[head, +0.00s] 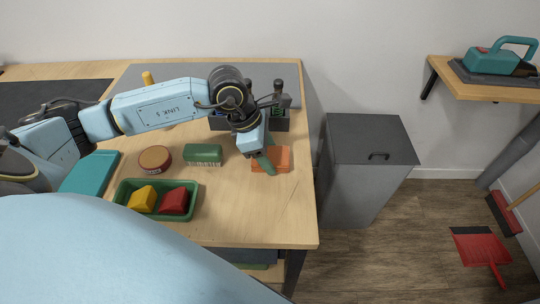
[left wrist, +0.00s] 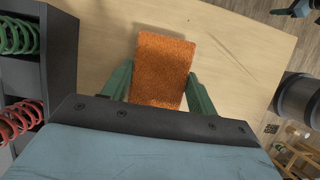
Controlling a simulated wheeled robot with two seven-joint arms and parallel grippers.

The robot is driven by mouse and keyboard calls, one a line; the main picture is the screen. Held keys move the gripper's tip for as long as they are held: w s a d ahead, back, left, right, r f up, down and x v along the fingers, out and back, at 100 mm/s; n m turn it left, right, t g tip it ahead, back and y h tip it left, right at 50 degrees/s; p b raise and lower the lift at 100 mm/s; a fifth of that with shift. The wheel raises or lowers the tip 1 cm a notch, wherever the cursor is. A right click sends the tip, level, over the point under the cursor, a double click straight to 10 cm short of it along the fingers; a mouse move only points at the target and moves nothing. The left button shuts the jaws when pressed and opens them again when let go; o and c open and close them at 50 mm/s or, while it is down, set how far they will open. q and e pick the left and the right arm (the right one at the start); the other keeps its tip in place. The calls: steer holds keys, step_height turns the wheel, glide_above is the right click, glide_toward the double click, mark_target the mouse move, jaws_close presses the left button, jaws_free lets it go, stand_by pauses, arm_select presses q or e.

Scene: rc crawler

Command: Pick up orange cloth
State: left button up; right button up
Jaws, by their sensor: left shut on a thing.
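The orange cloth (head: 284,158) lies near the right edge of the wooden table in the head view. It is a folded, rough-textured rectangle, and it fills the space between the fingers in the left wrist view (left wrist: 162,68). My left gripper (head: 267,163) has reached over the table and is shut on the cloth, with a green finger (left wrist: 118,80) on each side of it. Whether the cloth is clear of the table top is hard to tell. My right gripper is not in view.
A green tray (head: 122,190) holds a yellow and a red piece. A round brown tin (head: 155,158) and a green block (head: 203,154) stand behind it. A dark holder (left wrist: 62,60) with coil springs is beside the gripper. A grey bin (head: 360,190) stands right of the table.

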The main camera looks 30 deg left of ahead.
mark_target(268, 155)
arm_select(q)
steer(key=shift+r, duration=0.15)
step_height(268, 155, up, 10)
steer(key=shift+f+p, duration=0.15)
steer(key=shift+p, duration=0.95)
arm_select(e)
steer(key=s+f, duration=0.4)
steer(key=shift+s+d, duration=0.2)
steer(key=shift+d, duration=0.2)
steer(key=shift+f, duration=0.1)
